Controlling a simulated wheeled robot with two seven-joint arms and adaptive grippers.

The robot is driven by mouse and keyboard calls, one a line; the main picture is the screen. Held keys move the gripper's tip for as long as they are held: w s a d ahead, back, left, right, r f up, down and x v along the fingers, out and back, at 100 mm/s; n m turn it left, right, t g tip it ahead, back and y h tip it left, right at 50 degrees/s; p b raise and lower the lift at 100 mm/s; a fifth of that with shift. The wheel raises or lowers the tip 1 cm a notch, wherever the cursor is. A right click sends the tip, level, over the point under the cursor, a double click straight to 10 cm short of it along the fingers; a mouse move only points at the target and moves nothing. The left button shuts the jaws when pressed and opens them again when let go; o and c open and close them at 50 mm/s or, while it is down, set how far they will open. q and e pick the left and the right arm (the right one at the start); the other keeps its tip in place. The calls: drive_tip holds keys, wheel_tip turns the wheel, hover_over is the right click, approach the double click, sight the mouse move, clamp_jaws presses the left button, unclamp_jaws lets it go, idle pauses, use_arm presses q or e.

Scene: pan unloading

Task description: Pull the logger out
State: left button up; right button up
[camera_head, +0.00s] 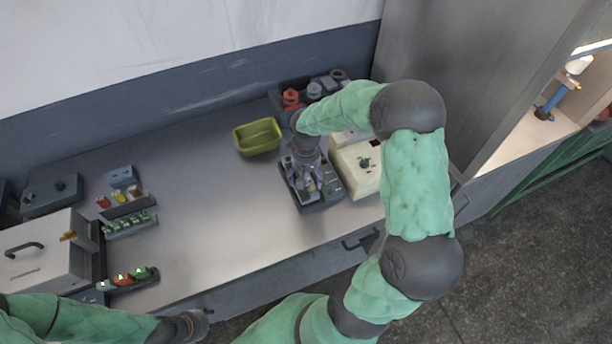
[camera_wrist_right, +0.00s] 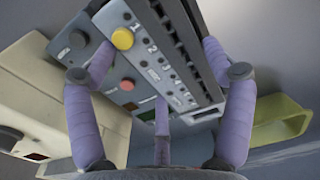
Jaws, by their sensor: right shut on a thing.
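A grey module with a yellow button and rows of sockets marked 1 and 2, seemingly the logger (camera_wrist_right: 155,62), fills the upper middle of the right wrist view. My right gripper (camera_wrist_right: 160,58) is shut on it, its lilac fingers on either side. In the head view my right gripper (camera_head: 306,172) reaches down over a dark unit (camera_head: 326,197) on the bench and hides much of it. I cannot tell whether the module is clear of its surroundings. My left gripper (camera_head: 197,322) is at the bottom left, off the bench front; its fingers are not clear.
A cream box (camera_head: 352,178) stands close to the right of the dark unit. A yellow-green bin (camera_head: 257,139) is behind it to the left. Red and grey items (camera_head: 291,97) stand at the back. Small racks (camera_head: 130,224) and a white case (camera_head: 45,262) are at left. The middle bench is clear.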

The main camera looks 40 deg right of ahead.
drive_tip(key=shift+r+p, duration=0.6)
drive_tip(key=shift+r, duration=0.45)
